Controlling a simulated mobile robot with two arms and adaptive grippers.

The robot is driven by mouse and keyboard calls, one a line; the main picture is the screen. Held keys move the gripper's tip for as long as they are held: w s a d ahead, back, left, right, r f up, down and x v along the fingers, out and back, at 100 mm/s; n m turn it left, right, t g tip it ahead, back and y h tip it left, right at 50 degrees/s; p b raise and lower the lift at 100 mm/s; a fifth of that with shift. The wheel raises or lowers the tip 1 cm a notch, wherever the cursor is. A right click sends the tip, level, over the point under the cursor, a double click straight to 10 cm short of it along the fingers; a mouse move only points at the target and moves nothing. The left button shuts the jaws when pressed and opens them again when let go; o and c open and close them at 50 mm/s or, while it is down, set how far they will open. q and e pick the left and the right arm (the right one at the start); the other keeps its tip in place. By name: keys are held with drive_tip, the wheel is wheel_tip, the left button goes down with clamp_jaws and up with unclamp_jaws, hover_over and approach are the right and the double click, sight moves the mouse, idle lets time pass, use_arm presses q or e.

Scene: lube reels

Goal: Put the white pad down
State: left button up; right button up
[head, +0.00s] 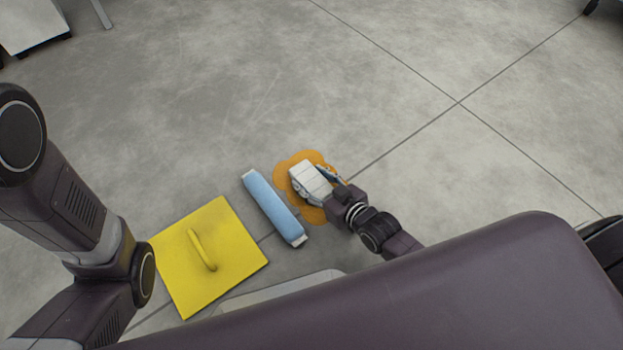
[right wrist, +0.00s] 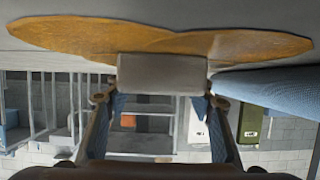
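The white pad (head: 311,183) is a small pale block over the orange spill on the floor. My right gripper (head: 328,180) holds it from the right side in the head view. In the right wrist view the pad (right wrist: 162,74) sits between the two fingertips of my right gripper (right wrist: 161,99), with the orange spill (right wrist: 95,37) just beyond it. The pad is close to the floor; I cannot tell whether it touches. My left arm shows at the left of the head view, but its gripper is out of sight.
A blue roll with white ends (head: 272,208) lies on the floor just left of the spill. A yellow square plate with a handle (head: 230,235) lies further left. A pale cabinet (head: 32,22) stands at the far left.

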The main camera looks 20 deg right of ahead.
drive_tip(key=o, duration=0.4)
drive_tip(key=shift+c, duration=0.2)
drive_tip(key=shift+r, duration=0.1)
drive_tip(key=shift+s+d+r, duration=0.1)
drive_tip(key=shift+s+r, duration=0.05)
drive_tip(key=shift+s, duration=0.05)
drive_tip(key=p+v, duration=0.7)
drive_tip(key=v, duration=0.3)
drive_tip(key=shift+p+v, duration=0.4)
drive_tip(key=shift+v, duration=0.35)
